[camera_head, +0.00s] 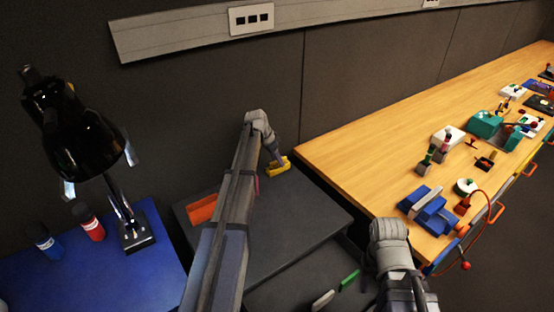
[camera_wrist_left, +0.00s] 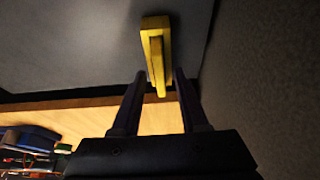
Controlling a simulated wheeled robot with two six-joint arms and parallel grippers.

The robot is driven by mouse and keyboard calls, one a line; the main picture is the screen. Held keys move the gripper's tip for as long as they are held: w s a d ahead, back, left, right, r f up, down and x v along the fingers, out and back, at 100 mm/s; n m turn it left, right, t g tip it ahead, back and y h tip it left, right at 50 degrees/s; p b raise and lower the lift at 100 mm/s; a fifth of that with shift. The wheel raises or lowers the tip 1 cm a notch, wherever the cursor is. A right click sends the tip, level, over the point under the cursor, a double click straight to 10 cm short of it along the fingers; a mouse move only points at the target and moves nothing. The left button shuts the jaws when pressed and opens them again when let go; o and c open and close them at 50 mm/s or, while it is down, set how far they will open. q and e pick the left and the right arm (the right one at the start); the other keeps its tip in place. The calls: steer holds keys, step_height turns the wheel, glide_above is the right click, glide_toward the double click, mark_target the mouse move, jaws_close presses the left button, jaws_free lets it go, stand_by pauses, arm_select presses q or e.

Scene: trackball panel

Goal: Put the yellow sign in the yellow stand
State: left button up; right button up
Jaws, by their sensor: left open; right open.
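A yellow stand (camera_wrist_left: 153,24) is on a dark grey surface, seen in the left wrist view just beyond my fingertips. A thinner yellow bar (camera_wrist_left: 157,70), apparently the yellow sign, rises from it and reaches between my fingers. In the head view the yellow pieces (camera_head: 279,167) look like one shape, so I cannot tell firmly how the sign sits in the stand. My left gripper (camera_wrist_left: 158,76) is open, with a finger on either side of the bar and visible gaps. It shows small in the head view (camera_head: 275,157).
An orange-red piece (camera_head: 202,208) lies left of my left arm on the dark surface. A green piece (camera_head: 350,280) is lower down. A black lamp (camera_head: 75,125) stands on the blue table (camera_head: 70,270). The wooden bench (camera_head: 370,150) holds several items at right.

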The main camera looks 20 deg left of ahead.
arm_select(q)
steer(key=shift+r, duration=0.1)
steer(key=shift+r+p, duration=0.15)
steer(key=shift+p, duration=0.15)
steer(key=p+v, duration=1.1)
steer(key=v, duration=0.1)
steer(key=s+d+f+g, duration=0.1)
steer(key=s+d, duration=0.4)
steer(key=d, duration=0.3)
steer(key=s+d+g+y, duration=0.1)
steer(key=s+d, duration=0.4)
steer(key=d, duration=0.3)
steer(key=s+d+f+g, duration=0.1)
steer(key=s+d, duration=0.4)
steer(key=d, duration=0.3)
steer(key=s+d+n+y, duration=0.1)
steer(key=s+d, duration=0.4)
steer(key=s, duration=0.3)
steer(key=s+d+n+g+y, duration=0.1)
steer(key=s+d, duration=0.4)
steer(key=s, duration=0.3)
steer(key=shift+s+y, duration=0.25)
steer(key=shift+y, duration=0.05)
